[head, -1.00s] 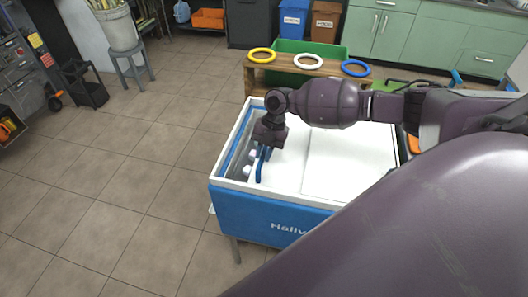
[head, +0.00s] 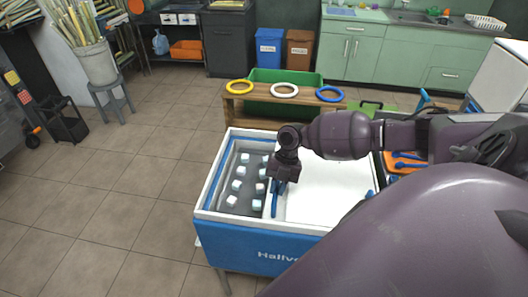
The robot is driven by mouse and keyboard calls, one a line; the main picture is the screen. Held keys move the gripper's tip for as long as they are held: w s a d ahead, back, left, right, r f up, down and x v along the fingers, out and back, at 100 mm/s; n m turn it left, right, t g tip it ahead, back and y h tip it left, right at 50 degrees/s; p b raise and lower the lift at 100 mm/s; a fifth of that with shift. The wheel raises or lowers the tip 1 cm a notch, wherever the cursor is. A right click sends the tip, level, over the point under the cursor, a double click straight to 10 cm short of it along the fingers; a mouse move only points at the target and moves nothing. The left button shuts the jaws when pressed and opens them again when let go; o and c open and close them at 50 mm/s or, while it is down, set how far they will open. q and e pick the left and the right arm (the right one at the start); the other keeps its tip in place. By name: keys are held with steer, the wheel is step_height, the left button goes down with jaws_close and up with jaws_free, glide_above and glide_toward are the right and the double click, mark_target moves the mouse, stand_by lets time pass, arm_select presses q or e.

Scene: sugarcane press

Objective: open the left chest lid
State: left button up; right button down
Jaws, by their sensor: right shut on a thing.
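The blue chest (head: 250,243) with a white rim stands in front of me. Its left part is uncovered and shows several pale ice cubes (head: 236,185) in a grey well. The white lid surface (head: 325,190) covers the right part, and I cannot tell the left lid from the right one there. A blue upright handle (head: 274,204) stands at the left edge of this white surface. My right gripper (head: 279,186) is shut on the handle from above; its fingertips are partly hidden. My left gripper is not in view.
A wooden stand with yellow (head: 239,87), white (head: 284,90) and blue (head: 331,94) rings is behind the chest. An orange tray (head: 400,163) with blue utensils lies to the right. The tiled floor (head: 110,200) on the left is clear.

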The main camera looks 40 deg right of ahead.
steer(key=shift+s+d, duration=0.15)
steer(key=shift+d, duration=0.05)
steer(key=c, duration=1.1)
jaws_free()
steer(key=shift+r, duration=0.25)
steer(key=v, duration=1)
steer(key=shift+d+r, duration=0.15)
